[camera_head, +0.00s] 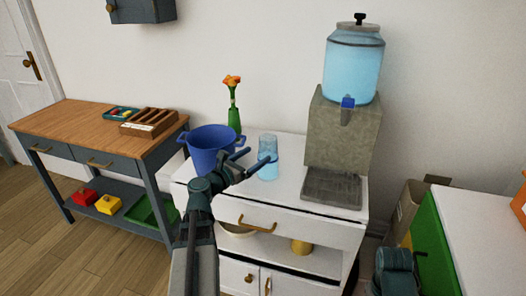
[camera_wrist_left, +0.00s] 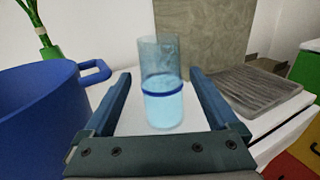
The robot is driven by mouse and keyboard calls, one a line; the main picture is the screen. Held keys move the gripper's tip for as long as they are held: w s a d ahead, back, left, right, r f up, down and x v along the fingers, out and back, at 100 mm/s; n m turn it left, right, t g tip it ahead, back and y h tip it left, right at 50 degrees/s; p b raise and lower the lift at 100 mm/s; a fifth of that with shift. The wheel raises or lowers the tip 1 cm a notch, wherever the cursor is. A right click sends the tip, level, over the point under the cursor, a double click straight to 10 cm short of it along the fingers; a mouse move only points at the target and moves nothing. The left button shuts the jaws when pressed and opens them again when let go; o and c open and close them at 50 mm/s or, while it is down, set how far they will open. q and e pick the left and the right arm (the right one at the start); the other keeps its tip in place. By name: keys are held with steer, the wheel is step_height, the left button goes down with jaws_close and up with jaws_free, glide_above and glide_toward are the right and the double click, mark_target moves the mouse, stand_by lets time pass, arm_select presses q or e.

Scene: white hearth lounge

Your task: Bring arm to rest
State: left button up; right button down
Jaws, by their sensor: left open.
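My left gripper (camera_head: 254,164) is open, reaching over the front of the white cabinet top. In the left wrist view the left gripper (camera_wrist_left: 160,105) has its two fingers spread, with a clear glass (camera_wrist_left: 158,65) showing between them. The glass (camera_head: 268,158) stands upright on the cabinet and holds light blue water. From these views I cannot tell whether the fingers touch it. Part of my right arm (camera_head: 396,272) shows at the bottom right of the head view; its fingertips are not visible.
A blue pot (camera_head: 207,150) stands just left of the glass. A green vase with an orange flower (camera_head: 233,117) is behind. A water dispenser (camera_head: 342,130) with a drip tray (camera_head: 331,190) stands right. A wooden-topped table (camera_head: 85,122) is at left, a green-sided cabinet (camera_head: 432,245) at right.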

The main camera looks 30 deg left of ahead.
arm_select(q)
steer(key=shift+s+a, duration=0.15)
steer(key=shift+s, duration=0.6)
